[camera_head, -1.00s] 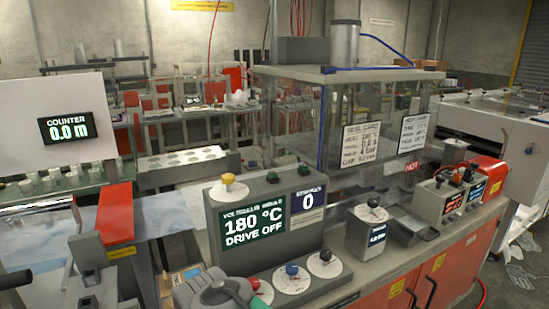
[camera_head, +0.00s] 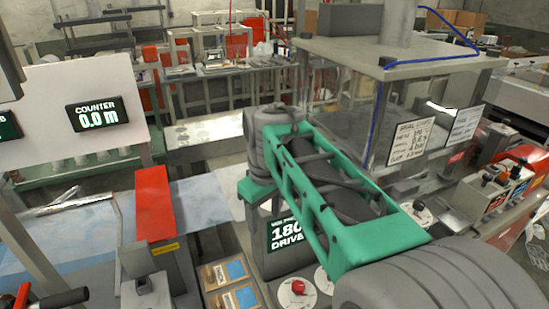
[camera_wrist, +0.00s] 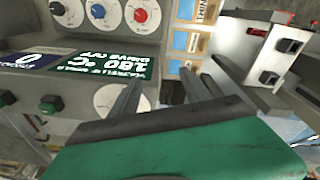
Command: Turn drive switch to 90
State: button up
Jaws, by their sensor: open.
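The control box display (camera_wrist: 100,68) reads 180 °C and DRIVE OFF in the wrist view; the head view shows part of it (camera_head: 287,234). No label shows which is the drive switch. My gripper (camera_wrist: 172,77) is open and empty, its fingers near that top dial; contact cannot be told.
Green buttons (camera_wrist: 48,103) stand on the box top. Wooden trays (camera_head: 230,285) lie left of the box. A red block (camera_head: 153,203) and the counter panel (camera_head: 98,113) are further left. A glass enclosure (camera_head: 355,95) stands behind and right of my arm.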

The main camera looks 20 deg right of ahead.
jog(key=w+d+r+n, duration=0.1)
jog(key=w+d+r, duration=0.1)
jog(key=r, duration=0.1)
jog(key=w+d+r+n+p, duration=0.1)
jog(key=w+d+r, duration=0.1)
jog(key=w+r, duration=0.1)
jog(key=w+d+r+n+g+p, duration=0.1)
jog(key=w+d+r, duration=0.1)
jog(key=w+r, duration=0.1)
jog(key=shift+w+d+r+n, duration=0.1)
jog(key=shift+d+r+n, duration=0.1)
jog(key=shift+r, duration=0.2)
jog(key=shift+w+d+r+n, duration=0.1)
jog(key=shift+r+n, duration=0.1)
jog(key=shift+r, duration=0.15)
jog(key=shift+f, duration=0.75)
notch_tip(320, 180, down, 6)
jog(key=b, duration=0.5)
jog(key=shift+a+f, duration=0.1)
jog(key=shift+f, duration=0.05)
jog(key=shift+c, duration=0.4)
grip_shut()
